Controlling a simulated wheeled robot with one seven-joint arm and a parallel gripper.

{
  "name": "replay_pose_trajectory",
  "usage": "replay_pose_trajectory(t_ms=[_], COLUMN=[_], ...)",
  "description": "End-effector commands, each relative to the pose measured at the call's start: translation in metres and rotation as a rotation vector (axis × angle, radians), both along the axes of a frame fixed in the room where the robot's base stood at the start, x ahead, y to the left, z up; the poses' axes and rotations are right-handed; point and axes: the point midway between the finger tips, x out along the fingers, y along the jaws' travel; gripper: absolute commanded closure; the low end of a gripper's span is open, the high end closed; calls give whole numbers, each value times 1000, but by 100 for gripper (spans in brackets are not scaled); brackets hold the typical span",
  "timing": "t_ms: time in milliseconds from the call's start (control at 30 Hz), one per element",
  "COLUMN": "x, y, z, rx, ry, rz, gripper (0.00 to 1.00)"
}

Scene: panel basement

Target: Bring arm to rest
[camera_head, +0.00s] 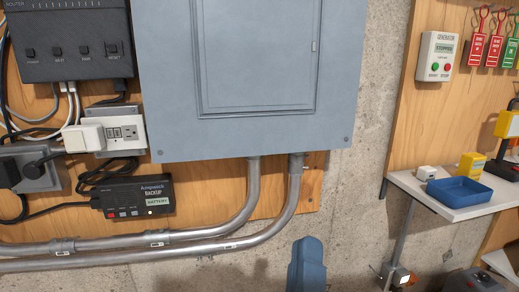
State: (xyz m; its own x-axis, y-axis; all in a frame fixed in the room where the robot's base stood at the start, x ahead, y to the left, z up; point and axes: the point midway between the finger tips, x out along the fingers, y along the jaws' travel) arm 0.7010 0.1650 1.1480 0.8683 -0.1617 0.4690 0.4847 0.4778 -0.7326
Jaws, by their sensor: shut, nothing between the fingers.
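My gripper is not visible in the head view. A rounded blue link of my arm (307,266) rises at the bottom edge, right of the middle. It stands in front of the concrete wall, below the two metal conduits. The rest of my arm is out of the picture, so its pose cannot be told.
A closed grey electrical panel (255,70) fills the upper middle. Left are a router (70,45), sockets (118,134) and a backup unit (135,198). Right, a shelf (465,208) holds a blue tray (459,191), below a generator control box (438,56) and red tags (478,47).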

Motion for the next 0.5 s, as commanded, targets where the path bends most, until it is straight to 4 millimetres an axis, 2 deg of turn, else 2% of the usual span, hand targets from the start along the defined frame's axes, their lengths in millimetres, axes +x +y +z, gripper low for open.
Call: replay_pose_trajectory(t_ms=[33,200,500], x=[-7,-37,-104], y=[-21,-70,-125], z=[-9,-30,-77], rx=[-100,-448,-1062], ry=[-7,-19,84], rz=[-48,-182,-328], gripper=[100,100,100])
